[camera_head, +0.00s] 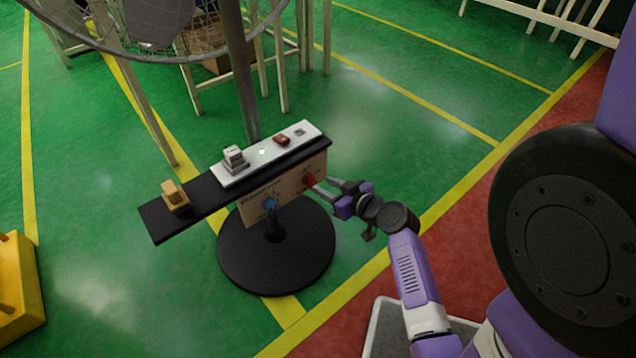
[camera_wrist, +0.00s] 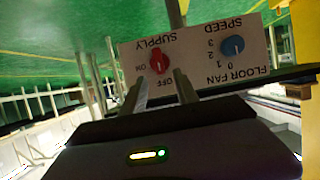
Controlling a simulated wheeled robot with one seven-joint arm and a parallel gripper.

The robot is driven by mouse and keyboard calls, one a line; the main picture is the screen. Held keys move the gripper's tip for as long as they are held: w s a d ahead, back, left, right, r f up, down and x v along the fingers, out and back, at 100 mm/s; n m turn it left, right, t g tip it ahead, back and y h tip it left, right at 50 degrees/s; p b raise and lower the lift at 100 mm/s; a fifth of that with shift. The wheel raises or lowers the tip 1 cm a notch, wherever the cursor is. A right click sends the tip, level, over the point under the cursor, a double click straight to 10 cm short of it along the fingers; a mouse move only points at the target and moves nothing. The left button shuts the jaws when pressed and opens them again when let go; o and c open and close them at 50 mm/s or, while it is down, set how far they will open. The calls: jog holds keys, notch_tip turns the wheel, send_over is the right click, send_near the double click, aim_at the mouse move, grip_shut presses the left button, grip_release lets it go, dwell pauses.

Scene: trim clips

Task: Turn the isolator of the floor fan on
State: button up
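The floor fan has a wire cage (camera_head: 160,25), a grey pole (camera_head: 241,75) and a round black base (camera_head: 300,265). Its tan control panel (camera_head: 290,190) faces my arm. The red SUPPLY knob (camera_head: 309,180), between ON and OFF markings, also shows in the upside-down wrist view (camera_wrist: 158,62). Its grip lies roughly along the OFF direction, but the exact setting is hard to tell. The blue SPEED knob (camera_head: 269,204) is beside it, also in the wrist view (camera_wrist: 232,46). My gripper (camera_head: 322,187) is open and empty, its fingers (camera_wrist: 162,92) pointing at the red knob; contact cannot be made out.
A black shelf (camera_head: 155,225) above the panel carries a white strip (camera_head: 262,153) with a grey block (camera_head: 234,158) and a red piece (camera_head: 281,140), plus a tan clip-like block (camera_head: 174,196). A yellow object (camera_head: 18,290) stands at lower left. Green floor around the base is clear.

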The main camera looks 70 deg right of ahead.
aim_at(314, 181)
jog(key=shift+b+x, duration=0.35)
jog(key=shift+x, duration=2.25)
grip_shut()
